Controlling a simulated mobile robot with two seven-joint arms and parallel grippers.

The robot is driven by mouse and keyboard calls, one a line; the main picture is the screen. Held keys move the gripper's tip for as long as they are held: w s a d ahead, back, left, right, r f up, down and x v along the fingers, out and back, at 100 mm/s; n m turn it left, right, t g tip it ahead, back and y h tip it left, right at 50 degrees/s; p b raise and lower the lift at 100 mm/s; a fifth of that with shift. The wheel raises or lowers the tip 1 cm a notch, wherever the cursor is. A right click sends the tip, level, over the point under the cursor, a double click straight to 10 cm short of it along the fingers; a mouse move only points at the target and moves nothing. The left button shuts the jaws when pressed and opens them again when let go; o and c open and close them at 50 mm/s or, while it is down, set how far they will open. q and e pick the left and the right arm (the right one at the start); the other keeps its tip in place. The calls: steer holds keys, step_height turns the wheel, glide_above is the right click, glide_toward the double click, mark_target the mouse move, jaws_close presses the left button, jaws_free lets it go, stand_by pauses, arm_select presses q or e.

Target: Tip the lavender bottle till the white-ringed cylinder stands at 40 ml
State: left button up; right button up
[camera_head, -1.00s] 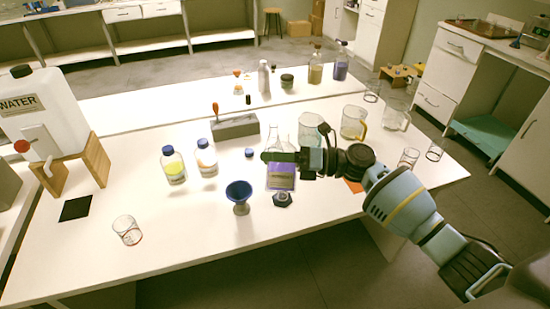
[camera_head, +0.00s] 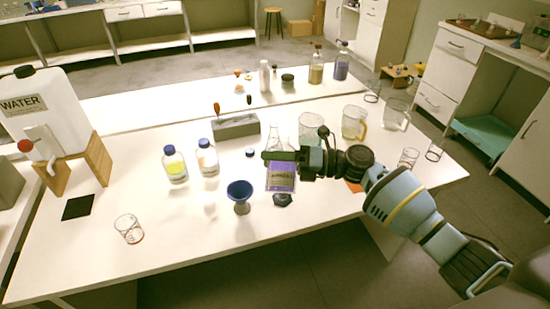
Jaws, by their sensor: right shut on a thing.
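My right gripper (camera_head: 281,156) reaches in from the right over the middle of the near table and is shut. A clear, narrowing glass shape shows just above its fingers, and a purple patch, seemingly the lavender bottle (camera_head: 282,178), shows just below them. The gripper hides the part between, so I cannot tell the bottle's exact outline or tilt. The white-ringed cylinder cannot be picked out surely; several clear glass vessels are too small for me to tell their rings or levels. My left gripper is not in view.
A blue funnel (camera_head: 240,194) stands left of the gripper, with two blue-capped bottles (camera_head: 175,165) behind it. A glass (camera_head: 129,229) stands front left. Jugs (camera_head: 354,122) stand behind the right arm. A water tank (camera_head: 45,115) is far left. The front middle is clear.

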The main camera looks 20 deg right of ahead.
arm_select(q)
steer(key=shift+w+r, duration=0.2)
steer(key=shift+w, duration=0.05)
arm_select(e)
steer(key=shift+f+m, duration=0.3)
steer(key=shift+f, duration=0.25)
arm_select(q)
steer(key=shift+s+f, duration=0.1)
arm_select(e)
steer(key=shift+s+f+m, duration=0.1)
steer(key=shift+f+m, duration=0.3)
steer(key=shift+f, duration=0.5)
stand_by(0.6)
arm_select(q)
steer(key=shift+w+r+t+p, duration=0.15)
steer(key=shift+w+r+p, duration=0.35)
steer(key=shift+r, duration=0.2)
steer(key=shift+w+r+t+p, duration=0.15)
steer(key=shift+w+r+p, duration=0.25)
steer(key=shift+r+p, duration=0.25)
arm_select(e)
steer(key=shift+s+r+m, duration=0.1)
steer(key=shift+r+m, duration=0.4)
steer(key=shift+m, duration=0.4)
